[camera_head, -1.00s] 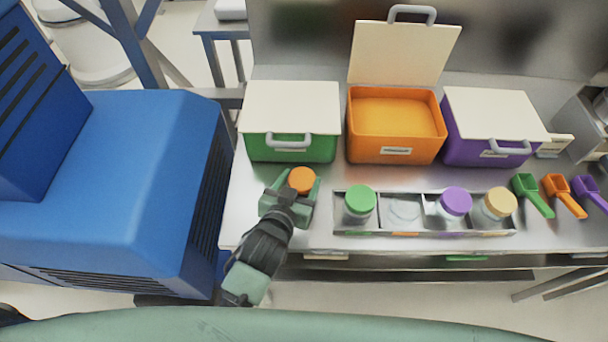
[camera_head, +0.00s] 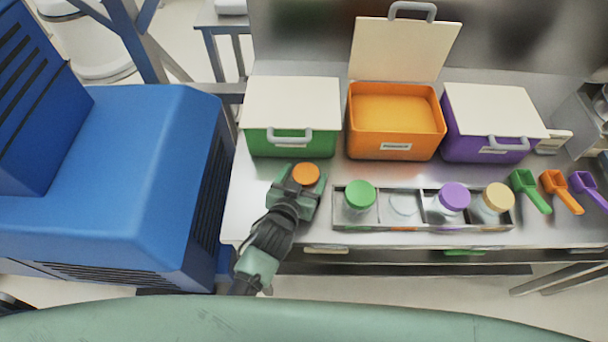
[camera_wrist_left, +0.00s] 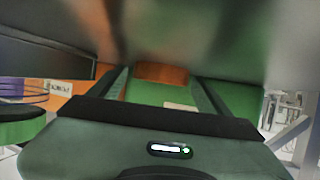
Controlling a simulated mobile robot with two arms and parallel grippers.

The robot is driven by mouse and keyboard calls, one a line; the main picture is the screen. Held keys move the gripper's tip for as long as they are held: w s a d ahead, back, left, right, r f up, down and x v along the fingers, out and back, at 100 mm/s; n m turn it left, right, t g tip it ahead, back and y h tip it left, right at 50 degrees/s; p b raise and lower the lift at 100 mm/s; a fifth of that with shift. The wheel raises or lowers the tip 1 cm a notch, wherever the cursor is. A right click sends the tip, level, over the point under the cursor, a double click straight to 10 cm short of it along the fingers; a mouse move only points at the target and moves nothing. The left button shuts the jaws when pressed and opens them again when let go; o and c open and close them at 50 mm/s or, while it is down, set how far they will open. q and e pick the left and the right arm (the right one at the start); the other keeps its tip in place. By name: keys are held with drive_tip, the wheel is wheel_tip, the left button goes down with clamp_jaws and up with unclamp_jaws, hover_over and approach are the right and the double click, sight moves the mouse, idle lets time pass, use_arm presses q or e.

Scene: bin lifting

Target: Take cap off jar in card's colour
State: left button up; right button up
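My left gripper (camera_head: 304,177) has one finger on each side of an orange cap (camera_head: 306,173), in front of the green bin. The cap shows between its fingertips in the left wrist view (camera_wrist_left: 162,72); no jar is visible under it. A metal tray (camera_head: 345,224) holds a green-capped jar (camera_head: 360,195), a purple-capped jar (camera_head: 453,197) and a tan-capped jar (camera_head: 498,198). Between the green and purple ones is a clear round shape (camera_head: 404,203) with no cap, seemingly an open jar. I cannot make out a coloured card. My right gripper is not seen.
A closed green bin (camera_head: 310,143), an open orange bin (camera_head: 395,148) and a closed purple bin (camera_head: 480,148) stand along the back of the metal counter. Green, orange and purple scoops (camera_head: 553,180) lie at the right. A blue machine (camera_head: 130,170) stands close on the left.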

use_arm(q)
drive_tip(key=shift+r, duration=0.15)
drive_tip(key=b+v, duration=0.1)
drive_tip(key=v, duration=1.1)
drive_tip(key=shift+s, duration=0.1)
